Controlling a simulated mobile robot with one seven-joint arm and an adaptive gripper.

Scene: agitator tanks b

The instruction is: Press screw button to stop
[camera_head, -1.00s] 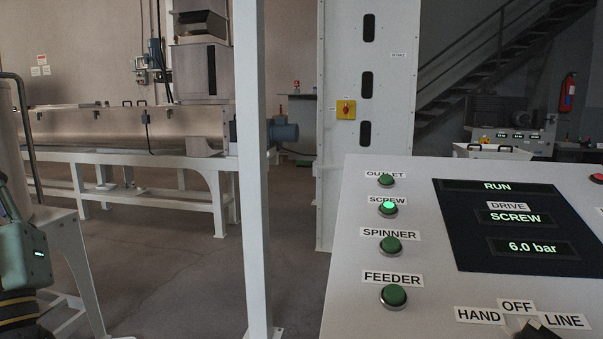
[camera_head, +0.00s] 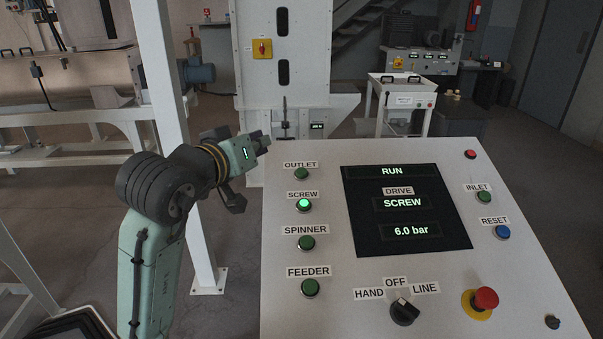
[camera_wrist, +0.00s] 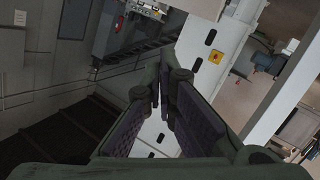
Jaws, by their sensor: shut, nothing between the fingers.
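The SCREW button (camera_head: 304,205) glows bright green on the left of the sloped white control panel (camera_head: 290,320), under its SCREW label. The panel's dark display (camera_head: 406,215) reads RUN, DRIVE SCREW and 6.0 bar. My gripper (camera_wrist: 166,75) is shut and empty in the wrist view, its fingertips together. In the head view, my wrist is beyond the panel's upper left edge, up and left of the SCREW button and apart from it. The fingers are hard to make out there.
Unlit green buttons OUTLET (camera_head: 302,174), SPINNER (camera_head: 306,243) and FEEDER (camera_head: 310,287) share the column. A selector knob (camera_head: 404,312), a red mushroom button (camera_head: 485,299) and a blue RESET button (camera_head: 502,232) are further right. A white post (camera_head: 165,90) stands behind my arm.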

